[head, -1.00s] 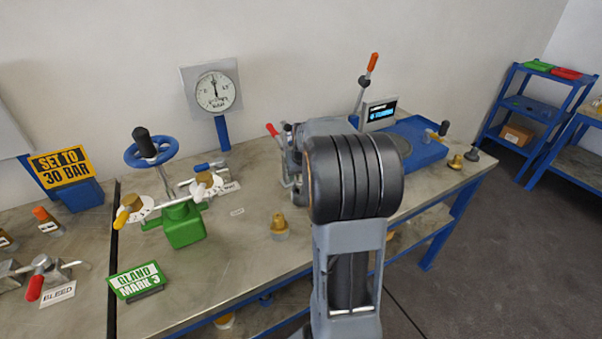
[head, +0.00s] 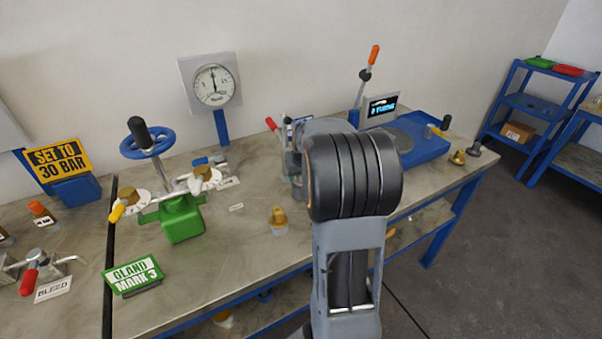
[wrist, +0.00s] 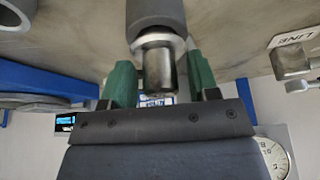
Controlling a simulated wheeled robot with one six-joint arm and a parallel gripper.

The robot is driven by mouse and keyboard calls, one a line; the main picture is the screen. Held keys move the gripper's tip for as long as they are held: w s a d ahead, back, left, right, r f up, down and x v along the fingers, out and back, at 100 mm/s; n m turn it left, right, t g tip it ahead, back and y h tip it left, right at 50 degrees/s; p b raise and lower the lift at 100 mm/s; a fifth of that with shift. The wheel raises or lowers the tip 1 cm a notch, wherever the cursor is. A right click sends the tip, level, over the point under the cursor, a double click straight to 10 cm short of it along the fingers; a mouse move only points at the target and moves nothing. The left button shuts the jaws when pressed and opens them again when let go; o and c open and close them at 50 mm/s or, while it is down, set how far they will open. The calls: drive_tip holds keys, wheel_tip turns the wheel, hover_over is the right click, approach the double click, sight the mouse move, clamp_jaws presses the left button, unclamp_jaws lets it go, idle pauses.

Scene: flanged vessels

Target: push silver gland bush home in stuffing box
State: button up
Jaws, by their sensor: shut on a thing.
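In the wrist view, my gripper (wrist: 160,80) has its green fingers on either side of a silver cylindrical piece (wrist: 158,62), which looks like the gland bush. A pale, wider collar rings this piece at its upper end in the picture. A dark grey cylinder (wrist: 155,14) lies in line with it beyond the collar; I cannot tell whether it is part of the held piece or of the stuffing box. In the head view, my own arm hides the gripper and the bush. I cannot make out the stuffing box for certain.
A grey machine (head: 325,127) stands partly behind my arm, near a lit display (head: 382,107) and a blue plate (head: 425,146). A green block with a blue handwheel (head: 147,146) stands left. A brass fitting (head: 279,217) sits nearby. The bench front is mostly clear.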

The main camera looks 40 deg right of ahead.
drive_tip(key=shift+f+b, duration=0.3)
drive_tip(key=shift+f, duration=0.1)
drive_tip(key=o, duration=1.1)
drive_tip(key=shift+r, duration=0.1)
drive_tip(key=v, duration=1.3)
drive_tip(key=shift+s+r, duration=0.15)
drive_tip(key=shift+r, duration=0.2)
drive_tip(key=s+a+f+n+p, duration=0.1)
drive_tip(key=s+a, duration=0.3)
drive_tip(key=a, duration=0.3)
drive_tip(key=s+a+f+n+y+p, duration=0.1)
drive_tip(key=s+a+f+n, duration=0.1)
drive_tip(key=s+a, duration=0.2)
drive_tip(key=s+a+f+n+p, duration=0.1)
drive_tip(key=s+a, duration=0.3)
drive_tip(key=a, duration=0.6)
drive_tip(key=shift+s+a+f+n+g+y+p, duration=0.3)
drive_tip(key=shift+s+f+n+y+p, duration=0.1)
drive_tip(key=shift+f+p, duration=0.2)
